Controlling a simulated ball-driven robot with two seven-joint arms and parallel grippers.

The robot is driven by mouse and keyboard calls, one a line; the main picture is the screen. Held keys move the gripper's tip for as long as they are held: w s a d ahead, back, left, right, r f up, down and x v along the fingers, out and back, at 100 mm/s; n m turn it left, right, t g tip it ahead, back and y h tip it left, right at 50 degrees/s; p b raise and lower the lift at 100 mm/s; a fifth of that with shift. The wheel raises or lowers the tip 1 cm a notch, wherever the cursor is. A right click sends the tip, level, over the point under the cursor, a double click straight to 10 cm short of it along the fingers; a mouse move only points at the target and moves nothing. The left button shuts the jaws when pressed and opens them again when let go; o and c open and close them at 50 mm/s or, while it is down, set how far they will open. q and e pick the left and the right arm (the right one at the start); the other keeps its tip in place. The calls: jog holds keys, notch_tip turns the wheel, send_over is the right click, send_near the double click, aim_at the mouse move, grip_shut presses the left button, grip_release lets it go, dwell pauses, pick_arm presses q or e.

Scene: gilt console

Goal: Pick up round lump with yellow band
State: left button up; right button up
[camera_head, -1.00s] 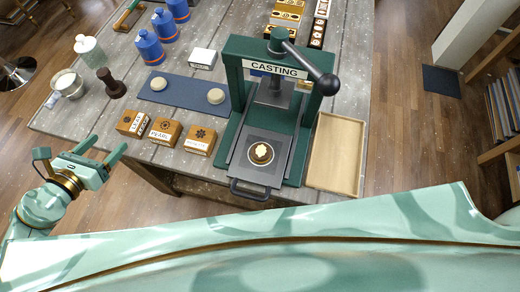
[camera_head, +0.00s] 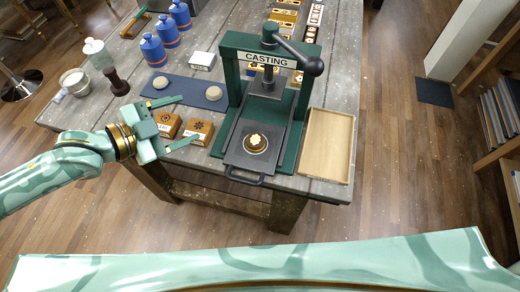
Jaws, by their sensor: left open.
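Two pale round lumps lie on the blue mat (camera_head: 187,91): the left lump (camera_head: 160,82) and the right lump (camera_head: 214,93). They are too small here to tell a yellow band on either one. My left gripper (camera_head: 187,119) is open and empty, with its fingers pointing right, over the table's front edge and in front of the mat. It is apart from both lumps and partly covers the stamped wooden blocks. My right gripper is not in view.
A green casting press (camera_head: 268,58) stands right of the mat, with a brown disc topped by a pale flower (camera_head: 256,142) on its plate. A wooden tray (camera_head: 327,146) lies right of it. Wooden blocks (camera_head: 199,132), blue bottles (camera_head: 153,50) and a dark stamp (camera_head: 117,82) stand near the mat.

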pick_arm(q)
jog(key=s+d+f+n+g, duration=0.2)
jog(key=s+f+n+g, duration=0.1)
jog(key=s+n, duration=0.2)
send_near(255, 140)
jog(key=x, duration=0.3)
jog(key=shift+w+f, duration=0.15)
jog(key=shift+w, duration=0.1)
jog(key=x, duration=0.5)
jog(key=shift+s+d+b, duration=0.1)
jog(key=shift+d+b, duration=0.15)
jog(key=shift+b, duration=0.15)
jog(key=c, duration=1.1)
